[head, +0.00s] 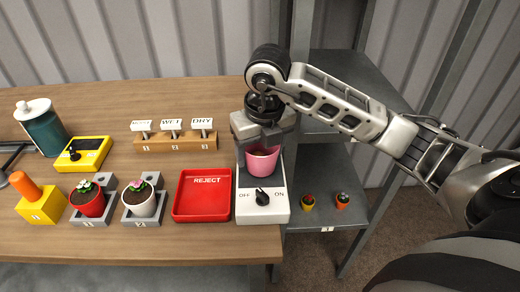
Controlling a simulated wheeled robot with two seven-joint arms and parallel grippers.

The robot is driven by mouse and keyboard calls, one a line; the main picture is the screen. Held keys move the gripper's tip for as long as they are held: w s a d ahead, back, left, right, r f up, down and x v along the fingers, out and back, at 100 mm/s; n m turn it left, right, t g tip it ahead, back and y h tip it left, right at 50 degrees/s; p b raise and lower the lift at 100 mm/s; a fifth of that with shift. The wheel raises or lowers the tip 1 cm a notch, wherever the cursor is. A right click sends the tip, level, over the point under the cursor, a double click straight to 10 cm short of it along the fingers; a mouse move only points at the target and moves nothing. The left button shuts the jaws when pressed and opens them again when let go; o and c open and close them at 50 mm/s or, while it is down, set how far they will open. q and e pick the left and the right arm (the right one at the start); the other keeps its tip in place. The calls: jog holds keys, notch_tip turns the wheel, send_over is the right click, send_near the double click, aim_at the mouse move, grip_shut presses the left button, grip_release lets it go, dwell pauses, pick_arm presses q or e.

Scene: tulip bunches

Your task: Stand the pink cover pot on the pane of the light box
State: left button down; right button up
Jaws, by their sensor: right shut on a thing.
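The pink cover pot (262,162) is upright in my right gripper (263,142), whose jaws are shut on it near its rim. The pot is over the pane area of the light box (262,215), a pale box at the right end of the table with a black knob between OFF and ON. The gripper comes down from above and hides the back of the box and most of the pane. I cannot tell whether the pot's base touches the pane. My left gripper is not in view.
A red REJECT tray (203,196) stands just left of the light box. Potted flowers in red (91,204) and white (139,203) pots sit in grey holders. A sign rack (175,141) is behind. A grey shelf (325,180) with two small pots is at right.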

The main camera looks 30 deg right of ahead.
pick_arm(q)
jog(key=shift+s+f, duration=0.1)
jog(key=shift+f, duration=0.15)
pick_arm(e)
jog(key=shift+f, duration=0.15)
jog(key=shift+f, duration=0.25)
jog(key=o, duration=0.8)
jog(key=shift+r, duration=0.4)
pick_arm(q)
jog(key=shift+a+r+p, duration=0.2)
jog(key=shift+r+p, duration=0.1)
jog(key=shift+p, duration=0.65)
pick_arm(e)
notch_tip(320, 180, up, 12)
jog(key=s, duration=0.1)
jog(key=shift+s+a+f, duration=0.2)
jog(key=shift+s+f, duration=0.05)
jog(key=shift+s, duration=0.15)
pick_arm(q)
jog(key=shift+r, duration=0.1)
